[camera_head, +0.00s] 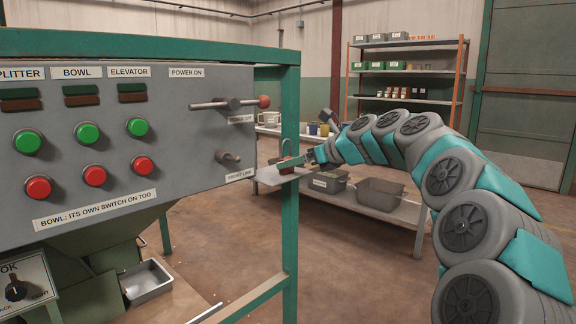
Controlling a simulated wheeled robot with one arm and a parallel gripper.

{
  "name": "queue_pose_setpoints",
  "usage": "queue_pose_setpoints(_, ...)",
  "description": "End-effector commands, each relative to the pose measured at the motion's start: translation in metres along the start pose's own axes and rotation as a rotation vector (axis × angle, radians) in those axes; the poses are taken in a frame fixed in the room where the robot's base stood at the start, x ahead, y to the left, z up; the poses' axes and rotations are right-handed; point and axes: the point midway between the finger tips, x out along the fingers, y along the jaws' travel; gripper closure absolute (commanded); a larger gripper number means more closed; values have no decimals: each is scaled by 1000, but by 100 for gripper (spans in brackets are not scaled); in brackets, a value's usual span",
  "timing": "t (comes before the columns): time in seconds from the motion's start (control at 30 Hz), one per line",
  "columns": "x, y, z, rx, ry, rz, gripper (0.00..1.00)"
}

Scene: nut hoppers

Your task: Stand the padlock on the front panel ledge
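My gripper (298,161) is at the end of my arm, which reaches in from the right. It is small in view, beside the green upright post at the right of the control panel. A small red thing, probably the padlock (286,170), shows at the fingertips, partly covered by a finger. I cannot tell whether the fingers are closed on it. A pale flat plate (266,179) lies just below it, partly behind the post; it may be the ledge or part of the bench behind. I cannot tell whether the red thing touches it.
The grey control panel (120,180) fills the left, with green and red buttons and two projecting handles (228,104). The green post (290,230) stands close to my gripper. Behind are a low bench with grey bins (380,192) and a shelf rack (408,74). Open floor lies below.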

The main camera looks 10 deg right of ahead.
Motion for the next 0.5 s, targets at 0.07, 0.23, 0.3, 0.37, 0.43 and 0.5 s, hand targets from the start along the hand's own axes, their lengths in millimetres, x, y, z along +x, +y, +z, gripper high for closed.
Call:
queue_pose_setpoints(0.07,-19,-2,1,2,-2,-3,18)
queue_pose_setpoints(0.23,-54,0,1,2,-2,0,18)
queue_pose_setpoints(0.3,-64,0,0,2,0,1,18)
queue_pose_setpoints(0.37,-72,0,0,2,0,1,18)
queue_pose_setpoints(0.43,-78,-1,-1,2,1,0,18)
queue_pose_setpoints(0.5,-83,-1,-1,2,1,1,18)
